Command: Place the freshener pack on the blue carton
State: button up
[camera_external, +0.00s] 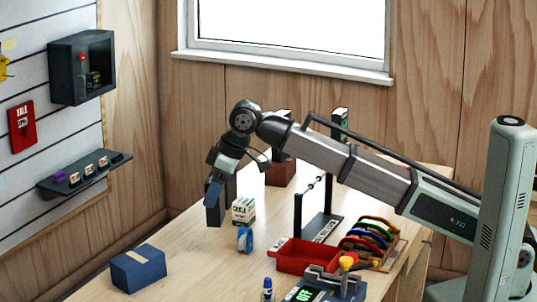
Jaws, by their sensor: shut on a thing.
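The blue carton (138,268) sits on the wooden table at the front left, with a tan strip across its top. My gripper (217,194) points down above the table, to the right of the carton and higher than it. It is shut on a small dark, flat thing (213,216), which I take to be the freshener pack. The pack hangs upright below the fingers, clear of the carton. Its markings are too small to read, and the gripper hides its upper part.
A white and green box (243,211) and a blue tape roll (245,239) stand just right of my gripper. A red tray (306,256), a dark upright frame (319,228) and a rack of coloured loops (371,240) are further right. The table between gripper and carton looks clear.

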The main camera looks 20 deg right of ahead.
jog(key=s+a+r+n+g, duration=0.1)
jog(key=s+a+r+n, duration=0.15)
jog(key=a, duration=0.85)
jog(key=s+a+r+n+g, duration=0.1)
jog(key=s+a+r+n, duration=0.15)
jog(key=a, duration=0.85)
notch_tip(320, 180, down, 9)
jog(key=shift+w+d+f, duration=0.15)
jog(key=shift+f, duration=0.15)
jog(key=o, duration=1)
jog(key=v, duration=1.2)
jog(key=shift+d, duration=0.15)
